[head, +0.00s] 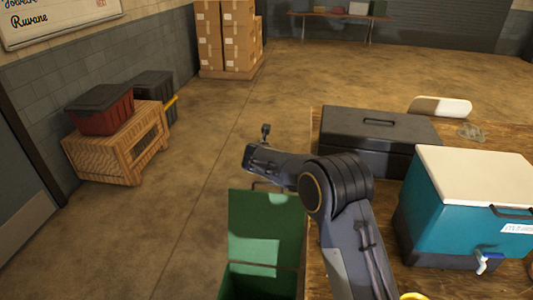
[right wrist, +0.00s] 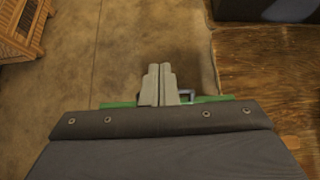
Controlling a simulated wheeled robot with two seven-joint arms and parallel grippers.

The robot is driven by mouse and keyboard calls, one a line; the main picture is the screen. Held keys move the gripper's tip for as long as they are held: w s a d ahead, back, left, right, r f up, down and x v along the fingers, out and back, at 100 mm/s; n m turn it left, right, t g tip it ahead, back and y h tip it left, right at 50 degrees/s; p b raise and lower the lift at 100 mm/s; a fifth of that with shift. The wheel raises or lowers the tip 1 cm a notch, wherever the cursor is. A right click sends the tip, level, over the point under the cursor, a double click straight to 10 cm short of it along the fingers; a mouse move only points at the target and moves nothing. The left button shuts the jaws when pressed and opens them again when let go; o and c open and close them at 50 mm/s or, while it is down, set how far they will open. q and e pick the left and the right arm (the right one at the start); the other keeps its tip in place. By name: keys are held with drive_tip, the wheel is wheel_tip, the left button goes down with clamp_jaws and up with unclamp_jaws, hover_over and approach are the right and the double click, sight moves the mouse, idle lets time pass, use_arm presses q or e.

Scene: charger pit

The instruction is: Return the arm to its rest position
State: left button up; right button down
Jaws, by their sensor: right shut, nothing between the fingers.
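My right arm rises from the bottom of the head view, bends at a dark joint and reaches left over the floor beside the table. In the right wrist view, my right gripper (right wrist: 159,72) has its two grey fingers together with nothing between them. In the head view its fingers cannot be made out behind the wrist. A green bin (head: 266,225) with its lid raised stands just below the wrist. A strip of green (right wrist: 120,104) shows behind the gripper in the wrist view. My left gripper is in neither view.
The wooden table (head: 408,172) at right carries a black toolbox (head: 375,130), a teal cooler (head: 465,205) with a white lid and a small clear item (head: 471,132). A wooden crate (head: 118,150) with a red bin (head: 100,110) stands at left. Open floor lies between.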

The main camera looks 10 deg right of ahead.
drive_tip(key=s+d+r+m+g+y, duration=0.1)
drive_tip(key=s+d+r+m+g, duration=0.1)
drive_tip(key=s+d+r+m, duration=0.5)
drive_tip(key=s+d+r+m+g+y, duration=0.1)
drive_tip(key=s+d+r+m, duration=0.2)
drive_tip(key=s+d+m, duration=0.75)
drive_tip(key=s+a+f+m+y, duration=0.1)
drive_tip(key=s+a+m, duration=0.2)
drive_tip(key=s, duration=0.8)
drive_tip(key=s+a+f+m+g+y, duration=0.1)
drive_tip(key=s+a+m+y, duration=0.1)
drive_tip(key=s+m, duration=0.6)
drive_tip(key=s+a+f+m+y, duration=0.2)
drive_tip(key=s+a+m, duration=0.3)
drive_tip(key=s, duration=1)
drive_tip(key=shift+m, duration=0.35)
